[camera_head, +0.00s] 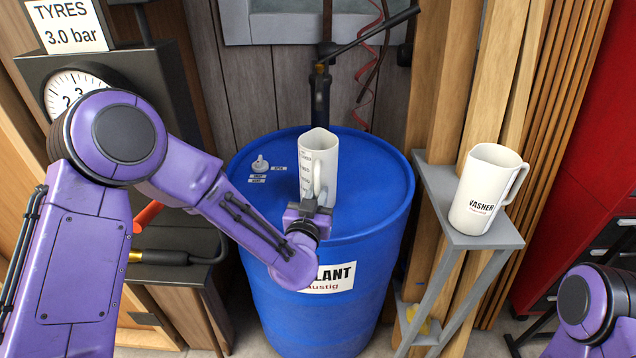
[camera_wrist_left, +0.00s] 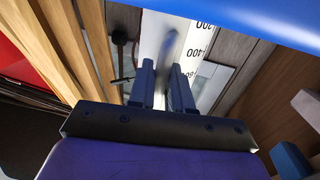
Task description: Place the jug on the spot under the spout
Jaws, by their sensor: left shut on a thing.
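A white jug (camera_head: 320,158) with measuring marks stands upright at the blue barrel's (camera_head: 385,200) top. I cannot tell whether it touches the lid. My left gripper (camera_head: 317,203) is shut on the jug's handle, on the near side. In the left wrist view the gripper (camera_wrist_left: 164,78) has its fingers around the blurred handle, and the marked jug wall (camera_wrist_left: 204,42) shows behind. A black upright fitting with a lever (camera_head: 320,90) stands behind the jug; its spout and the spot under it are not clearly seen. My right gripper is out of view.
A second white jug labelled WASHER (camera_head: 484,190) stands on a grey shelf (camera_head: 440,190) at the right. A tyre gauge cabinet (camera_head: 150,70) stands left. The lid's right side is clear.

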